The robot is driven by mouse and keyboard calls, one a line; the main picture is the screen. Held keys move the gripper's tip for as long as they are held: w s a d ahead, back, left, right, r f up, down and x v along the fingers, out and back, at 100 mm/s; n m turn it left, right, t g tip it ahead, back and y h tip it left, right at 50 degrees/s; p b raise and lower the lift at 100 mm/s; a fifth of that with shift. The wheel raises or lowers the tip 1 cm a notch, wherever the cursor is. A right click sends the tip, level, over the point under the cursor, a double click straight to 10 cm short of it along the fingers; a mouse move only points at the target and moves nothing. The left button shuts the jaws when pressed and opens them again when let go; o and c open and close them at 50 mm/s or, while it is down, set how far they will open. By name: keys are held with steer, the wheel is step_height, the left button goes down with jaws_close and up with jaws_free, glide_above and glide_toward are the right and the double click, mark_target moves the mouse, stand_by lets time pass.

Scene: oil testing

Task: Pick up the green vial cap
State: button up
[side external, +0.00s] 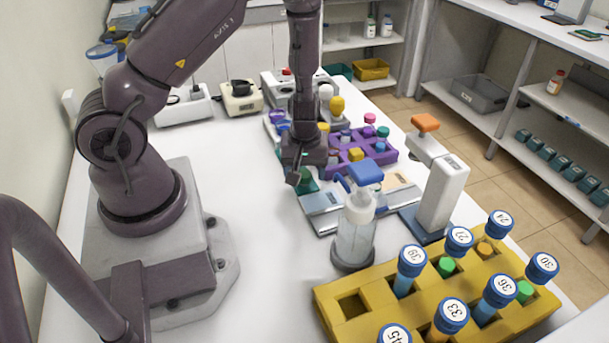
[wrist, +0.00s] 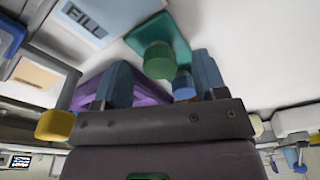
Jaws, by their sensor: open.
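A green cap (wrist: 159,60) stands on a teal pad (wrist: 172,32) in the wrist view. My gripper (wrist: 162,68) is open, its two blue-grey fingers to the left and right of the cap in the picture. Contact between fingers and cap cannot be seen. In the side view my gripper (side external: 298,172) points down just above the green cap (side external: 305,176), which it partly hides. The cap sits beside a purple rack.
The purple rack (side external: 338,177) with several coloured caps stands close behind. A wash bottle (side external: 354,236) and a white instrument (side external: 443,195) stand to the right. A yellow vial rack (side external: 350,328) is in front. The white table near my base is clear.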

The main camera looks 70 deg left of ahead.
steer(key=shift+f, duration=0.25)
steer(key=c, duration=1)
steer(key=shift+r, duration=0.1)
